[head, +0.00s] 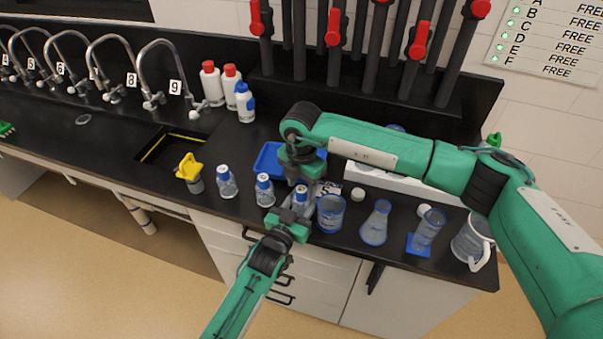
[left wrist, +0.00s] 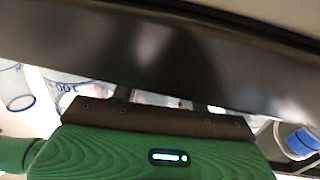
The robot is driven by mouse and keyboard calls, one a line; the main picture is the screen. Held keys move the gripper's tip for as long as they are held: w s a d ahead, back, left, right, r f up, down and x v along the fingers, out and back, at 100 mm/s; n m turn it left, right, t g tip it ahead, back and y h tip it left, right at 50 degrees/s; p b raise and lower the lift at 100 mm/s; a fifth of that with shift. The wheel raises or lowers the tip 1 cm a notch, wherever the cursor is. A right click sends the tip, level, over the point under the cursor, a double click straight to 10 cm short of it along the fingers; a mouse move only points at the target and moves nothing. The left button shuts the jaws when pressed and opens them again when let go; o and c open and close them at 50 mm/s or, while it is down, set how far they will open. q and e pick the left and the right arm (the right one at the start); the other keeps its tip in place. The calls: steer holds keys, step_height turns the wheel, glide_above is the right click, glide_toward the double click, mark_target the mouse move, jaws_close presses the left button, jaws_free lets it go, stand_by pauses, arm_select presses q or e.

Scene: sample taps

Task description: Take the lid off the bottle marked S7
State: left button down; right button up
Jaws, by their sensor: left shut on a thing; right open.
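Three small clear bottles with blue-and-white lids stand near the counter's front edge: a left one (head: 227,183), a middle one (head: 264,191) and a right one (head: 300,199). I cannot read their marks, so I cannot tell which is S7. My left gripper (head: 296,212) is shut on the right bottle from the front, low on its body. My right gripper (head: 302,180) is open and points down just above that bottle's lid; I cannot tell whether it touches. In the left wrist view a blue lid (left wrist: 300,141) shows at the right edge; the held bottle is mostly hidden.
A blue tray (head: 268,160) lies behind the bottles. A beaker (head: 330,213), a flask (head: 375,222), a cylinder (head: 429,228) and a jug (head: 470,241) stand to the right. A yellow-topped container (head: 189,170) stands left, beside the sink (head: 165,148).

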steer(key=shift+f, duration=0.35)
